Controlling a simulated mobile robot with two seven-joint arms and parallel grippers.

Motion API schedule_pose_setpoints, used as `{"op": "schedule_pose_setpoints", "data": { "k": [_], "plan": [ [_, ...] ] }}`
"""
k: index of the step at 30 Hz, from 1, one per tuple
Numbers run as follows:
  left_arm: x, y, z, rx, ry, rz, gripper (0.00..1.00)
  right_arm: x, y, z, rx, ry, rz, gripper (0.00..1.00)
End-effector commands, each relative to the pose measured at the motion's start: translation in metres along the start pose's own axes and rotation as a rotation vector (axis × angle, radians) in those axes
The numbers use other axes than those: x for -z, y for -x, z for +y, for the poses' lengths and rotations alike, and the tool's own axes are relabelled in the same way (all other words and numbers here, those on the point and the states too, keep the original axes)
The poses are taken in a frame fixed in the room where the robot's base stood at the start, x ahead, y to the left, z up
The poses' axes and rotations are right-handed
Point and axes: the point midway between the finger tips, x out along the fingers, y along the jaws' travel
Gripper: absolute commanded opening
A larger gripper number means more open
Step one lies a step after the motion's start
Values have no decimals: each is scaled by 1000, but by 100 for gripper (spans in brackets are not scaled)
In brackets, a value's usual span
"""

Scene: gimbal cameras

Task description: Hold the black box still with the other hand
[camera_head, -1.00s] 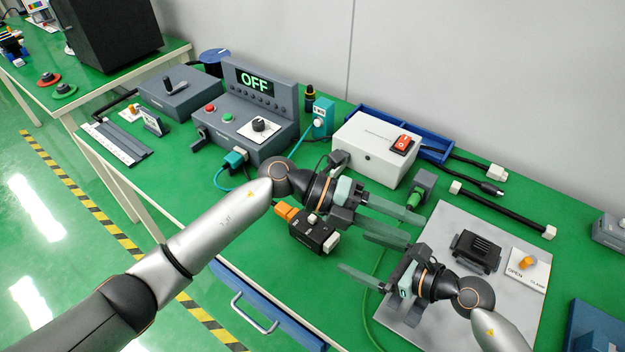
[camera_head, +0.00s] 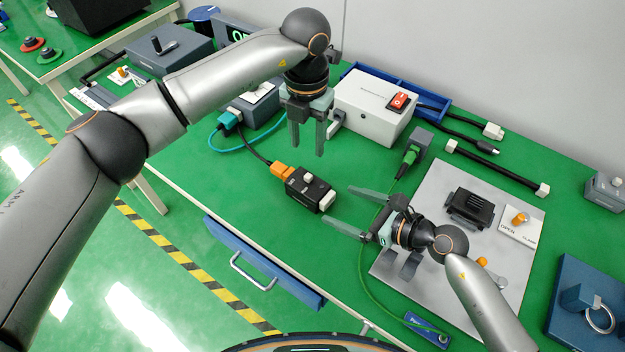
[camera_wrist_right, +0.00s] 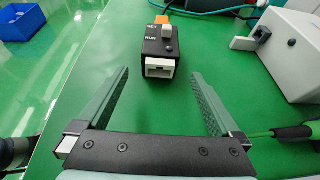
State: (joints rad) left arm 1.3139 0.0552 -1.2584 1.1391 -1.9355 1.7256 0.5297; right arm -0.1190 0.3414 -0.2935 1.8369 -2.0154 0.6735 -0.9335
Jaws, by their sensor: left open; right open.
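The small black box (camera_head: 306,190) lies on the green bench in the head view, with an orange plug (camera_head: 283,171) on its left end and a white socket on its right end. In the right wrist view the black box (camera_wrist_right: 159,46) is ahead, beyond the fingertips, with its white socket facing me. My right gripper (camera_head: 345,212) is open and empty, its fingers pointing at the box from the right, apart from it. My left gripper (camera_head: 307,146) is open and empty, fingers pointing down, above and behind the box.
A white box with a red switch (camera_head: 398,101) stands behind. A grey plate (camera_head: 432,190) with a black clamp (camera_head: 469,208) lies to the right. A blue drawer (camera_head: 262,262) protrudes at the front.

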Motion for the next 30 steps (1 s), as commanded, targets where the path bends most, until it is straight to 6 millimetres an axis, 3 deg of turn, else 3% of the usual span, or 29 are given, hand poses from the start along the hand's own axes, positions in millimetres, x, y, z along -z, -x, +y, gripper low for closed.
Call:
{"op": "schedule_pose_setpoints", "data": {
  "k": [6,13,18,28,30],
  "plan": [
    [0,0,-1,3,-1,0,50,-2,-46,0,-1,-4,-3,100],
    [0,0,-1,4,-1,0,50,-1,-80,0,0,-2,-2,100],
    [0,0,-1,4,-1,0,50,0,-92,0,0,-1,-1,100],
    [0,0,-1,5,-1,0,50,0,-95,0,0,1,0,100],
    [0,0,-1,4,-1,0,50,0,-95,0,0,1,0,94]
  ]
}}
